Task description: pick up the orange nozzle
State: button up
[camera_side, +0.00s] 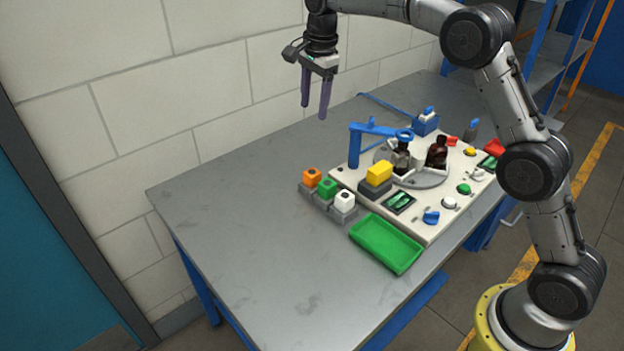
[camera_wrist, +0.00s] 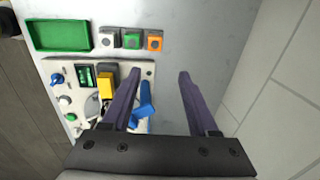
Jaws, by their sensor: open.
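The orange nozzle (camera_side: 312,176) is a small block with a dark round hole on top. It sits on a grey stand at the left end of a row, beside a green nozzle (camera_side: 327,188) and a white nozzle (camera_side: 345,200). In the wrist view the orange nozzle (camera_wrist: 154,41) is at the right end of the row, beyond my fingertips. My gripper (camera_side: 316,112) is open and empty, with its purple fingers pointing down, high above the back of the table. It also shows in the wrist view (camera_wrist: 160,75). Nothing hides the orange nozzle.
A green tray (camera_side: 386,243) lies in front of the row. A pale board (camera_side: 421,222) carries a yellow block (camera_side: 379,173), buttons, a blue arm (camera_side: 354,147) and dark bottles (camera_side: 437,152). The table's left part (camera_side: 230,210) is clear. A wall (camera_side: 130,100) stands behind.

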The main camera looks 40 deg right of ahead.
jog(key=g, duration=0.1)
send_over(312, 172)
jog(key=f, duration=1.5)
jog(key=shift+a+f, duration=0.25)
jog(key=shift+f, duration=0.1)
jog(key=shift+d+f, duration=0.2)
jog(key=shift+f, duration=2.95)
jog(key=shift+c, duration=0.3)
grip_shut()
